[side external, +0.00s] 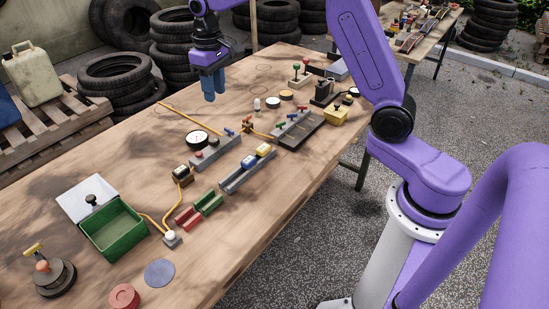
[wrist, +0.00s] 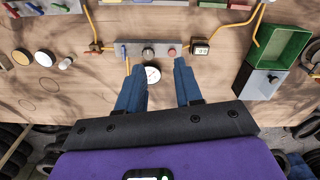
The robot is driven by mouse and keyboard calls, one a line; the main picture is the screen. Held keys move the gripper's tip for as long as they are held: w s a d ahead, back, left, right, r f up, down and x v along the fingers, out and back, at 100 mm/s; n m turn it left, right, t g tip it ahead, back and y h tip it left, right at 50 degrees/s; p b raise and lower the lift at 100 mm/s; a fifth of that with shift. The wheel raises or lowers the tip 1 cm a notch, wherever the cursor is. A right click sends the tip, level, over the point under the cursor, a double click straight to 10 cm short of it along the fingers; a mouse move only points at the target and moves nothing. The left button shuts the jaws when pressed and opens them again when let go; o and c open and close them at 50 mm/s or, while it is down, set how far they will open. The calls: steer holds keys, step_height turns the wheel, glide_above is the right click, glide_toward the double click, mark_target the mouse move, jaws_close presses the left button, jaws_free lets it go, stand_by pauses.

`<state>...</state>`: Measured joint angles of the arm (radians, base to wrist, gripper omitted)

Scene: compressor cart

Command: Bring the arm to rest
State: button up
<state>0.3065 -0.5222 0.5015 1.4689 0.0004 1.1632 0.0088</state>
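My gripper (side external: 212,88) hangs in the air above the far long edge of the wooden table (side external: 110,160), pointing down. In the wrist view its two blue fingers are spread apart, with the gripper (wrist: 158,68) open and nothing held between them. Between the fingers the wrist view shows a round white dial gauge (wrist: 153,74) down on the table. The gauge also shows in the side view (side external: 197,138), nearer the table's middle than my gripper.
A grey block with knobs (side external: 216,152), a long grey tray (side external: 248,170), a green box (side external: 113,230) and a yellow block (side external: 335,116) stand on the table. Orange hoses (side external: 174,205) run between parts. Tyres (side external: 115,85) are stacked behind. Air around my gripper looks clear.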

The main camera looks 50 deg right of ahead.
steer(key=s+a+r+n, duration=0.1)
steer(key=s+a+n, duration=0.2)
steer(key=s, duration=0.7)
steer(key=s+a+r+n, duration=0.1)
steer(key=s+a+n, duration=0.15)
steer(key=s, duration=0.75)
steer(key=s+d+f+n, duration=0.1)
steer(key=s+d+n, duration=0.1)
steer(key=s, duration=0.7)
steer(key=s+d+f+n, duration=0.2)
steer(key=s+d, duration=0.1)
steer(key=s, duration=0.5)
steer(key=shift+s+f+n, duration=0.15)
steer(key=shift+s+n, duration=0.2)
steer(key=shift+s, duration=0.05)
